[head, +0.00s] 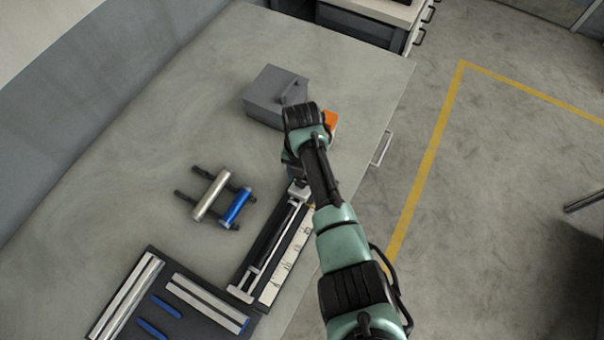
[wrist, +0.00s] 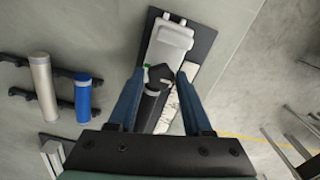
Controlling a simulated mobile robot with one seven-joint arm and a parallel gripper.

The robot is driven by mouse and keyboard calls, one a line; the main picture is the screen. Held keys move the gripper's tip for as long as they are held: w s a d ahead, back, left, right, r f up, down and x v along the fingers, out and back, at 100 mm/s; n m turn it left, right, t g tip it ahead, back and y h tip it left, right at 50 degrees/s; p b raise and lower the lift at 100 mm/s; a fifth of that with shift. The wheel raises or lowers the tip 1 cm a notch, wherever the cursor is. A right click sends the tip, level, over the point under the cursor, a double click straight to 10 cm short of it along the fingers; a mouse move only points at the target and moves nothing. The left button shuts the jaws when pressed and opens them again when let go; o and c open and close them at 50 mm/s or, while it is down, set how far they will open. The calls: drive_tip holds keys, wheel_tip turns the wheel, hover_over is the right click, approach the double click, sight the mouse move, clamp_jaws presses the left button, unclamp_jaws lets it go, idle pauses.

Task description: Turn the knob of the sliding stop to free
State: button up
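The black knob (wrist: 160,74) of the sliding stop shows in the wrist view, on the rail fixture below a pale grey block (wrist: 170,42). A small green mark (wrist: 146,74) shows at the knob's left. My gripper (wrist: 161,76) has its two blue fingers apart, one on each side of the knob in this view, with narrow gaps visible. I cannot tell the height between fingertips and knob. In the head view the fixture (head: 249,279) lies near the bench's right edge. My arm hides the knob there, and my gripper is mostly hidden.
A silver roller (head: 211,196) and a blue roller (head: 236,207) lie on black holders left of the fixture. A grey box (head: 268,95) stands behind my wrist, beside an orange part (head: 330,120). A dark tray (head: 152,262) with rods lies at the front. Bare bench is at left.

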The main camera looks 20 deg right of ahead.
drive_tip(key=shift+o, duration=1.3)
drive_tip(key=shift+s, duration=0.1)
wheel_tip(320, 180, up, 13)
drive_tip(key=b, duration=0.1)
